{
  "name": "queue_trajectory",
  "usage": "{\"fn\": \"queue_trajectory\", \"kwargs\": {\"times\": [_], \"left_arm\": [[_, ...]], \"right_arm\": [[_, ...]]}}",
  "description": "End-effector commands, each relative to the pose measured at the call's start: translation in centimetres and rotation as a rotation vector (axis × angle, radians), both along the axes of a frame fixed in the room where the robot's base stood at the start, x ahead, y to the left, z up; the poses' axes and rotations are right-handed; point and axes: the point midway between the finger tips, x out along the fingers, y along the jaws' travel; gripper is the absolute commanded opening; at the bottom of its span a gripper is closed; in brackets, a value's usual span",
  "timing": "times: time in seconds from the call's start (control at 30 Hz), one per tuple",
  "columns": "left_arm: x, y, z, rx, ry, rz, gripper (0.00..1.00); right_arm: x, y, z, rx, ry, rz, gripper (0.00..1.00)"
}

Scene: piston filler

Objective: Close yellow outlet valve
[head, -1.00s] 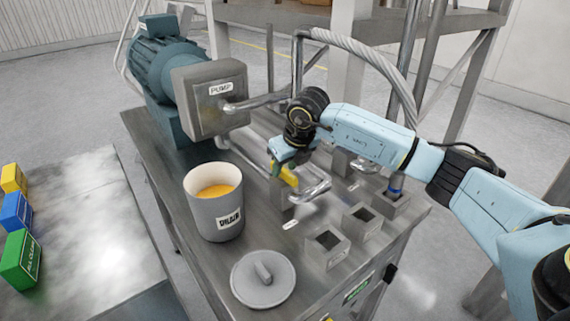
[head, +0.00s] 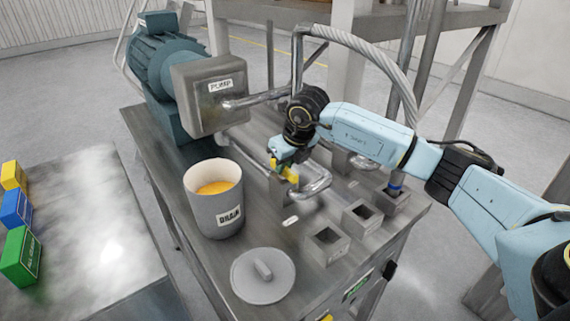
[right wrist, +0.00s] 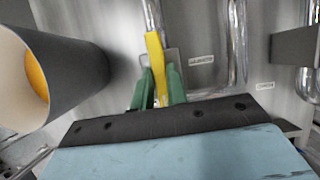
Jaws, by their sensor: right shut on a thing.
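The yellow outlet valve handle (head: 287,170) sits on the pipework in the middle of the bench, right of the drain bucket. In the right wrist view the yellow handle (right wrist: 156,62) runs upward from between my green fingers. My right gripper (head: 279,165) is shut on the handle, with one finger on each side (right wrist: 158,88). The valve body behind the handle is mostly hidden by the gripper. My left gripper is not in view.
A grey bucket labelled DRAIN (head: 216,215) with orange liquid stands close left of the valve. A grey lid (head: 263,276) lies in front. Square metal sockets (head: 327,245) stand at right. The pump box (head: 210,95) is behind. Colored blocks (head: 18,257) lie far left.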

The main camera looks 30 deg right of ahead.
Motion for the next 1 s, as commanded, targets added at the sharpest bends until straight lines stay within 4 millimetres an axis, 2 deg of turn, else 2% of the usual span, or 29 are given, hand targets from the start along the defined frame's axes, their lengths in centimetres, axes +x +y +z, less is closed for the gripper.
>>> {"fn": "queue_trajectory", "kwargs": {"times": [0.27,0.6,1.0], "left_arm": [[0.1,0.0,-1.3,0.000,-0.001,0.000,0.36],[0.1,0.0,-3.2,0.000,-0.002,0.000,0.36],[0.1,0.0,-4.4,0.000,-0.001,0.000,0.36]], "right_arm": [[0.1,-0.2,-0.1,0.000,-0.002,0.141,0.00],[0.2,-0.3,-0.1,0.002,-0.002,0.450,0.00],[0.4,-0.5,0.0,0.002,-0.003,0.831,0.00]]}}
